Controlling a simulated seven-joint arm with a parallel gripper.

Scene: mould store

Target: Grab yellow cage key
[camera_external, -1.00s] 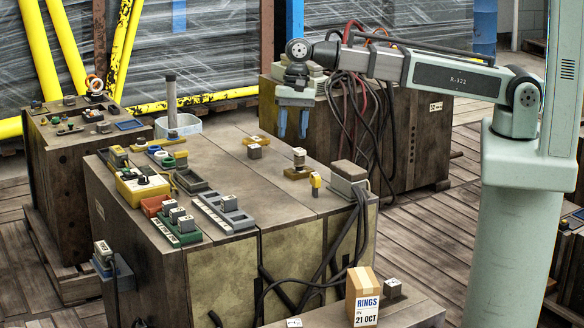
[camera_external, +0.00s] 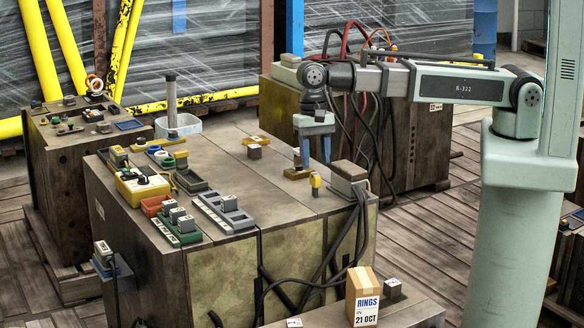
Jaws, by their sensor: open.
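My gripper (camera_external: 315,162) is open, its two blue fingers pointing down over the right part of the big wooden bench (camera_external: 240,180). Its left finger overlaps a small grey block standing on a yellow base (camera_external: 298,173), so that block is mostly hidden; I cannot tell whether they touch. A small upright yellow piece (camera_external: 316,181) stands just in front and to the right. Another flat yellow piece (camera_external: 256,139) lies farther back with a grey block (camera_external: 254,152) in front of it. No label is readable, so I cannot tell which yellow piece is the cage key.
A grey box with cables (camera_external: 348,180) stands right of the gripper. Yellow control box (camera_external: 142,185), green tray (camera_external: 178,232) and grey tray (camera_external: 222,212) crowd the bench's left side. The bench middle is clear. A RINGS carton (camera_external: 362,298) stands on a lower surface in front.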

